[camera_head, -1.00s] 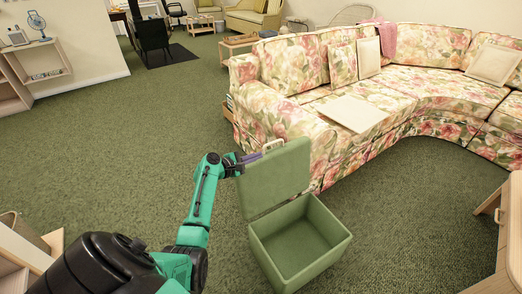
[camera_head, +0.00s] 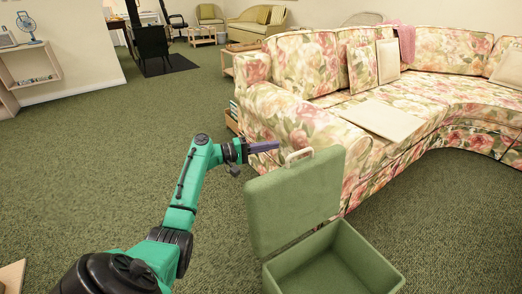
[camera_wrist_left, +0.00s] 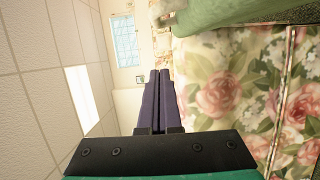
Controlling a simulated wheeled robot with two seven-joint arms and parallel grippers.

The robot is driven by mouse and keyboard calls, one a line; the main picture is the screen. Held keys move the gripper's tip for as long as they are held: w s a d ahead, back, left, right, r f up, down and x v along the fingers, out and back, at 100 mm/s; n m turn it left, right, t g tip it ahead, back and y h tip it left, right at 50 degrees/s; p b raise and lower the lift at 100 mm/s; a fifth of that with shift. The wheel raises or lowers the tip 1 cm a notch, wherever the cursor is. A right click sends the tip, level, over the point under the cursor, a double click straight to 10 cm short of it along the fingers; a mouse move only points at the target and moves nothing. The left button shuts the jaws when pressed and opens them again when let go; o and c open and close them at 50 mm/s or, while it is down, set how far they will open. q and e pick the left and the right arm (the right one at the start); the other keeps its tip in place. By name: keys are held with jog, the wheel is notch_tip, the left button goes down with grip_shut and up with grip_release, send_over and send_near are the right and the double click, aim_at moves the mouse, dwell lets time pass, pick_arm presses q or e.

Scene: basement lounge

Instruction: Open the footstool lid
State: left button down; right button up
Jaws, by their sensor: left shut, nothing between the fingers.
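The green footstool (camera_head: 340,262) stands on the carpet at the lower middle of the head view, an empty box with its inside showing. Its green lid (camera_head: 298,203) stands raised, near upright, on the box's back left side. A pale handle (camera_head: 298,157) sits on the lid's top edge. My left gripper (camera_head: 277,146) is shut and empty, just left of the handle and apart from it. In the left wrist view its purple fingers (camera_wrist_left: 157,100) are together, with part of the green lid (camera_wrist_left: 240,14) above right. My right gripper is not in view.
A floral sofa (camera_head: 300,112) stands close behind the footstool, with a flat cream cushion (camera_head: 385,119) on its seat. A wooden shelf (camera_head: 30,72) is at the far left. Green carpet (camera_head: 90,165) is open to the left.

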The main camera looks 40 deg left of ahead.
aim_at(296, 155)
pick_arm(q)
jog(key=w+d, duration=0.1)
jog(key=d, duration=0.5)
jog(key=shift+w+p, duration=0.35)
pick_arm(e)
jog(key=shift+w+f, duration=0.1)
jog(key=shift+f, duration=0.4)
pick_arm(q)
jog(key=shift+s+d+r+p, duration=0.1)
jog(key=shift+d+p, duration=0.1)
jog(key=shift+p, duration=0.1)
jog(key=d+p, duration=0.1)
jog(key=s+d+r+p, duration=0.1)
jog(key=shift+d+m+p, duration=0.35)
jog(key=shift+m, duration=0.05)
jog(key=d, duration=0.1)
jog(key=s+d+p, duration=0.1)
jog(key=d+m+p, duration=0.1)
jog(key=shift+s+d+r+g, duration=0.15)
jog(key=shift+s+g, duration=0.1)
jog(key=shift+g, duration=0.05)
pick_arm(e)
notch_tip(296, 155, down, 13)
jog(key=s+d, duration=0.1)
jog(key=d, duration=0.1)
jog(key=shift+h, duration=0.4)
pick_arm(q)
jog(key=shift+w, duration=0.1)
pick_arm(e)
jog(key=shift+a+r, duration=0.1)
